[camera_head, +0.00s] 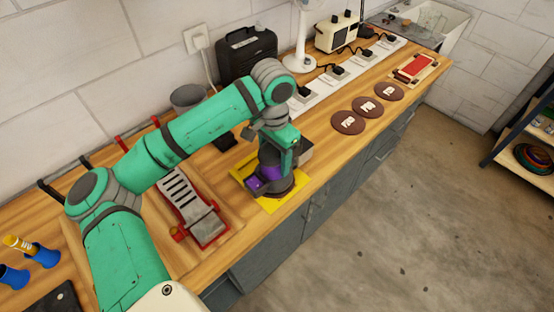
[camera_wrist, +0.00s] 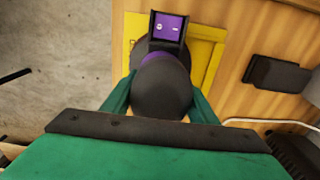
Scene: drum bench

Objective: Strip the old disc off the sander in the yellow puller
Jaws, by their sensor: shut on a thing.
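The sander, purple and dark grey (camera_head: 266,176), stands upright at the yellow puller (camera_head: 243,168), a flat yellow plate on the bench. My gripper (camera_head: 278,150) is above it and shut on the sander's rounded dark top. In the wrist view the sander (camera_wrist: 163,88) sits between my two green fingers, with its purple end panel toward the top. The yellow puller (camera_wrist: 205,52) shows beneath it as a frame. The sander's underside and any disc on it are mostly hidden, so I cannot tell whether the sander touches the plate.
Three brown discs with labels (camera_head: 367,106) lie in a row at the right. A red and grey tool (camera_head: 195,208) lies left of the puller. A white power strip (camera_head: 340,76), a fan (camera_head: 300,45) and a black case (camera_head: 246,52) stand behind. The bench's front edge is close.

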